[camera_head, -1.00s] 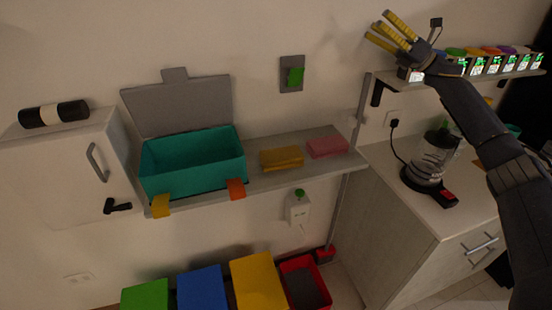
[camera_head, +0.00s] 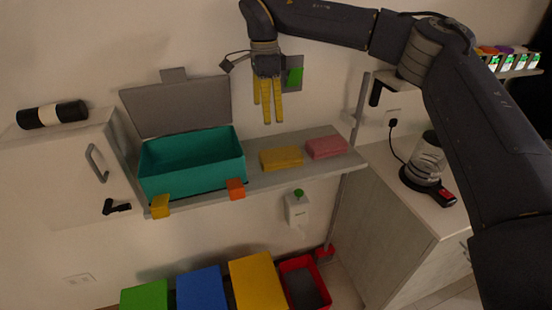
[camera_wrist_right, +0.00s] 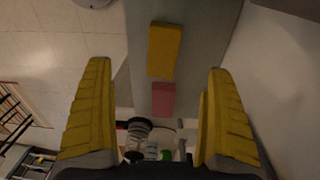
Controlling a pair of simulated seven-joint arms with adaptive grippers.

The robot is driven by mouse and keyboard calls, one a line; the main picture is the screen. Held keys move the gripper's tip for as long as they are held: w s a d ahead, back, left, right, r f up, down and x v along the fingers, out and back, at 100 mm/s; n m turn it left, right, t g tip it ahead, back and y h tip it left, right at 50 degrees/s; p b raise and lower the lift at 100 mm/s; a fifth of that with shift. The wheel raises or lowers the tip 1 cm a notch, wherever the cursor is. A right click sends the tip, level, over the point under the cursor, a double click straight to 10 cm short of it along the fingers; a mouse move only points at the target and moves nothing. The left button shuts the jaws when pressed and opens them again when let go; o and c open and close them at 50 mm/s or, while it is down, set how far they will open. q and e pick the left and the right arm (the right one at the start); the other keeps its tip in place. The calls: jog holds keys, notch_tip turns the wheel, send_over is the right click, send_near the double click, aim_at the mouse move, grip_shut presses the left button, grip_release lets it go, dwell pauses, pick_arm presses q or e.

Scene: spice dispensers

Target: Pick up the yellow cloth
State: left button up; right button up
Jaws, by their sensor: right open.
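The yellow cloth (camera_head: 282,158) lies folded on the grey wall shelf (camera_head: 258,182), between the teal bin and the pink cloth (camera_head: 327,147). In the right wrist view the yellow cloth (camera_wrist_right: 164,49) is ahead of the fingers, with the pink cloth (camera_wrist_right: 163,99) beside it. My right gripper (camera_head: 268,120) has yellow fingers pointing down, above and a little left of the yellow cloth, apart from it. In the right wrist view my right gripper (camera_wrist_right: 157,85) is open with nothing between its fingers. My left gripper is not in view.
A teal bin (camera_head: 165,187) with a raised grey lid (camera_head: 180,107) stands on the shelf's left. Orange and yellow clips (camera_head: 236,189) sit on the shelf edge. A wall switch (camera_head: 294,74) is behind my right gripper. A blender (camera_head: 425,165) stands on the right counter.

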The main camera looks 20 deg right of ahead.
jog(key=h, duration=0.1)
send_over(281, 154)
jog(key=a, duration=0.1)
jog(key=shift+t+h, duration=0.3)
notch_tip(281, 154, down, 11)
jog(key=shift+a, duration=0.1)
jog(key=shift+w+d+f, duration=0.1)
jog(key=shift+d+f, duration=0.1)
jog(key=shift+f, duration=0.7)
jog(key=shift+s+d+f, duration=0.1)
jog(key=shift+d+f, duration=0.1)
jog(key=shift+f, duration=0.75)
jog(key=shift+w+d+f, duration=0.1)
jog(key=shift+d+f, duration=0.1)
jog(key=shift+f, duration=0.7)
jog(key=shift+c, duration=0.4)
jog(key=c, duration=1.2)
